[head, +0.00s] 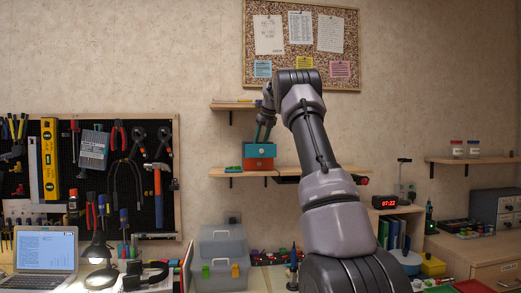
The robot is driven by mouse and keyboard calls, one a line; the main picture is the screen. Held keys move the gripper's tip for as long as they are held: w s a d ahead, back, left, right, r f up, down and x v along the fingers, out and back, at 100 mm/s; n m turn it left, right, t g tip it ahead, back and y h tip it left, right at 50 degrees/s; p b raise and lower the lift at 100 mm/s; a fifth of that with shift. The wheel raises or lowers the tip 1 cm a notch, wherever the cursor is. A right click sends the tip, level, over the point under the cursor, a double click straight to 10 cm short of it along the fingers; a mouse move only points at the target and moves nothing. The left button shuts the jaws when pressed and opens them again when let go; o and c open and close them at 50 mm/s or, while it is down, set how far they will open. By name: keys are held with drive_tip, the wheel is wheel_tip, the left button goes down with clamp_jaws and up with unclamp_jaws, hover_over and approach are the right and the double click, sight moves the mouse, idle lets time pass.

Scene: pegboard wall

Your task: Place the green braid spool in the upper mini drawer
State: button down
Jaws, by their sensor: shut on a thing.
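A small two-tier drawer unit stands on the middle wall shelf, with a teal upper mini drawer (257,150) and an orange-red lower drawer (259,164). My gripper (263,137) points down right at the top of the teal drawer, level with its upper edge. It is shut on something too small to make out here. I cannot tell whether the upper drawer is pulled out. The green braid spool cannot be made out for certain in this view.
A short shelf (232,105) sits above and left of the drawers. The lower shelf (226,171) is bare to their left. A corkboard (301,45) hangs above. A grey lidded bin (221,245) stands below on the bench. A tool pegboard (90,175) is left.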

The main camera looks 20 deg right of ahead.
sight(260, 148)
drive_tip(key=shift+w+d+f, duration=0.1)
drive_tip(key=shift+w+f, duration=0.1)
drive_tip(key=shift+f, duration=0.65)
drive_tip(key=shift+w+f, duration=0.15)
drive_tip(key=shift+f, duration=0.65)
drive_tip(key=shift+f, duration=0.1)
drive_tip(key=shift+c, duration=1.9)
unclamp_jaws()
